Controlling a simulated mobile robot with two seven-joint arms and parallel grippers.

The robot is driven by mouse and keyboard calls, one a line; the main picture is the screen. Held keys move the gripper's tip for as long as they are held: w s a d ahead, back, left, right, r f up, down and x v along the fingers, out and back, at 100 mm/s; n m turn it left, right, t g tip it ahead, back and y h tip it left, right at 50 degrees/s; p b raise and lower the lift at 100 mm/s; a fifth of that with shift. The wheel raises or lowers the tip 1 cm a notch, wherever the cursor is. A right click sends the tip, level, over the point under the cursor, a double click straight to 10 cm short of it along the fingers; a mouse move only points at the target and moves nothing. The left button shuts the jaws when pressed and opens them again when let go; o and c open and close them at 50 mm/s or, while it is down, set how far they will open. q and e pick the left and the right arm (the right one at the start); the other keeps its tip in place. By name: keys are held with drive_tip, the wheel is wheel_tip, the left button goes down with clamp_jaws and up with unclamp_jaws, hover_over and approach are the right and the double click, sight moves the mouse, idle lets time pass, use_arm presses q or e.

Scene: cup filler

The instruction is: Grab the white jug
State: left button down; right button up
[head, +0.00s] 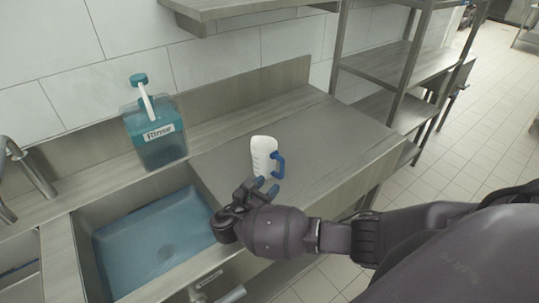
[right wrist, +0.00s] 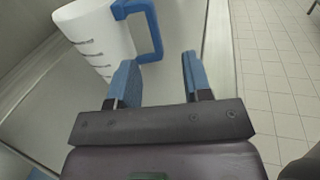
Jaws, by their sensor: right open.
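The white jug (head: 263,155) with a blue handle (head: 277,166) stands upright on the steel counter, to the right of the sink. It also shows at the upper left of the right wrist view (right wrist: 97,33), with its blue handle towards my gripper. My right gripper (head: 252,189) is just in front of the jug in the head view. In the right wrist view its two blue fingers (right wrist: 157,80) are apart with nothing between them. The handle is just beyond the left finger; I cannot tell whether they touch. My left gripper is not in view.
A teal Rinse container (head: 157,150) stands behind the sink (head: 150,245), which has a blue bottom. A faucet (head: 27,165) is at the left. Steel shelving (head: 385,65) stands at the right. The counter (head: 315,135) right of the jug is clear.

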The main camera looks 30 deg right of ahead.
sight(281, 170)
drive_tip(key=x, duration=0.5)
drive_tip(key=shift+w+d, duration=0.1)
drive_tip(key=shift+d, duration=0.05)
drive_tip(key=shift+w+p+x, duration=0.15)
drive_tip(key=shift+p+x, duration=0.15)
drive_tip(key=shift+x, duration=1.05)
drive_tip(key=shift+w+p+x, duration=0.15)
drive_tip(key=shift+p+x, duration=0.15)
drive_tip(key=shift+x, duration=1)
clamp_jaws()
